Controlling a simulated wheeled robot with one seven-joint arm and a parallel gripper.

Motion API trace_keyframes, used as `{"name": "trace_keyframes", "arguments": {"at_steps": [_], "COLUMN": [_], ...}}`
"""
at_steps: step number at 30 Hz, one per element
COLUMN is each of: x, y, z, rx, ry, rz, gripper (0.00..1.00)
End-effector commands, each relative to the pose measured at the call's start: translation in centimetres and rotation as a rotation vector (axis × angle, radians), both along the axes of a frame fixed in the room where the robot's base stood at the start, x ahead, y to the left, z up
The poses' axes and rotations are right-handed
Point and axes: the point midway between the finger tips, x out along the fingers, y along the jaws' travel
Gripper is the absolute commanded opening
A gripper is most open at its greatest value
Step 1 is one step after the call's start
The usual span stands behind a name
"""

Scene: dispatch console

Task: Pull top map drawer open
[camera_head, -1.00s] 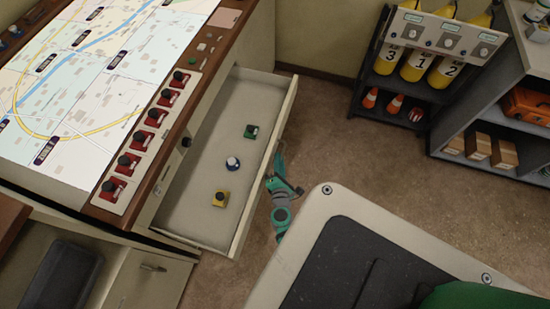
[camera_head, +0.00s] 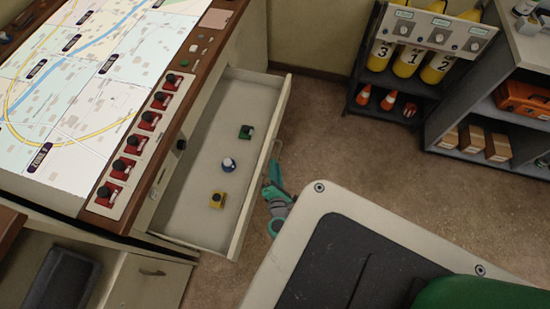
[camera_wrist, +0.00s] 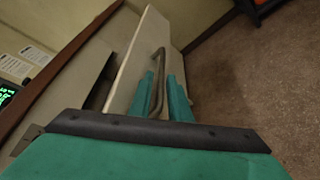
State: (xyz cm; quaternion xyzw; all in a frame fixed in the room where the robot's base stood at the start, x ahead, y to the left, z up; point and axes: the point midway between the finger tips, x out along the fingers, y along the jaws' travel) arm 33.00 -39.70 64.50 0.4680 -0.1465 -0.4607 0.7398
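The top map drawer (camera_head: 207,181) stands pulled well out from the console, with its pale inside exposed. Its front panel (camera_head: 262,170) faces right. The grey bar handle (camera_head: 278,149) is on the outer face; it shows more clearly in the wrist view (camera_wrist: 159,62). My teal gripper (camera_head: 274,181) is low beside the drawer front. In the wrist view, my gripper's two fingers (camera_wrist: 163,88) are apart, one on each side of the handle bar, with a gap visible. Contact with the bar is hard to tell.
Green (camera_head: 246,132), blue-white (camera_head: 229,164) and yellow (camera_head: 217,200) items sit in the drawer. The map console (camera_head: 100,80) is at left. A rack with yellow cylinders (camera_head: 407,60) and a grey shelf (camera_head: 470,100) stand at right. Carpet (camera_head: 330,140) between is clear.

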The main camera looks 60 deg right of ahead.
Motion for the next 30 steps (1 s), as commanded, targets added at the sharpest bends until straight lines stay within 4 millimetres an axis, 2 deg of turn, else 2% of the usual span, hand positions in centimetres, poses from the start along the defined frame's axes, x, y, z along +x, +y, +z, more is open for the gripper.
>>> {"name": "trace_keyframes", "arguments": {"at_steps": [6, 12, 30], "x": [-2.1, -3.4, -3.7], "y": [3.2, 5.1, 5.6], "z": [0.8, 1.3, 1.6], "rx": [-0.001, -0.001, -0.001], "ry": [0.002, 0.001, -0.001], "rz": [0.001, 0.000, 0.000], "gripper": [0.17, 0.17, 0.17]}}
